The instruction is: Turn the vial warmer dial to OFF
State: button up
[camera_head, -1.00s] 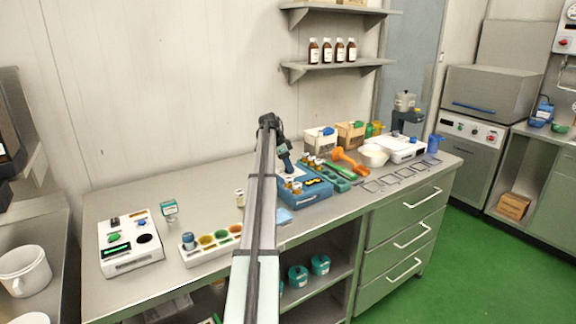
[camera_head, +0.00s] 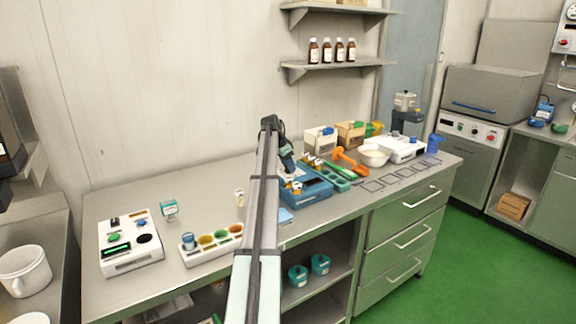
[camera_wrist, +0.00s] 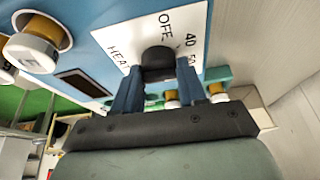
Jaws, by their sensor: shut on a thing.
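The vial warmer is a blue box (camera_head: 314,193) on the bench, with vials standing in it, partly hidden by my arm in the head view. In the wrist view its blue top (camera_wrist: 95,40) carries a white dial plate (camera_wrist: 126,46) marked OFF, HEAT, 40 and a partly hidden number. The black dial knob (camera_wrist: 158,60) stands on this plate, below the word OFF. My gripper (camera_wrist: 160,72) is shut on the knob, with one blue finger on each side. I cannot tell which mark the knob points to. In the head view my gripper (camera_head: 287,160) is above the warmer's back.
White-capped vials (camera_wrist: 37,42) sit close to the left in the wrist view. A green rack (camera_head: 337,182) stands right of the warmer, with an orange tool (camera_head: 346,158) behind it. A white device (camera_head: 130,243) and a tray of coloured cups (camera_head: 208,243) stand at left.

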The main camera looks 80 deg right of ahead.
jog(key=n+t, duration=0.1)
jog(key=n, duration=0.2)
jog(key=n+t+h, duration=0.1)
jog(key=n, duration=0.3)
jog(key=shift+s+a+t+h, duration=0.15)
jog(key=shift+s+t+h, duration=0.05)
jog(key=shift+t+h, duration=0.1)
jog(key=n+t, duration=0.1)
jog(key=n, duration=0.2)
jog(key=n+t, duration=0.1)
jog(key=n, duration=0.2)
jog(key=shift+s+n, duration=0.15)
jog(key=shift+n, duration=0.25)
jog(key=shift+t, duration=0.3)
jog(key=o, duration=1)
jog(key=shift+o, duration=0.2)
jog(key=shift+r, duration=0.1)
jog(key=v, duration=1.3)
jog(key=shift+r, duration=0.4)
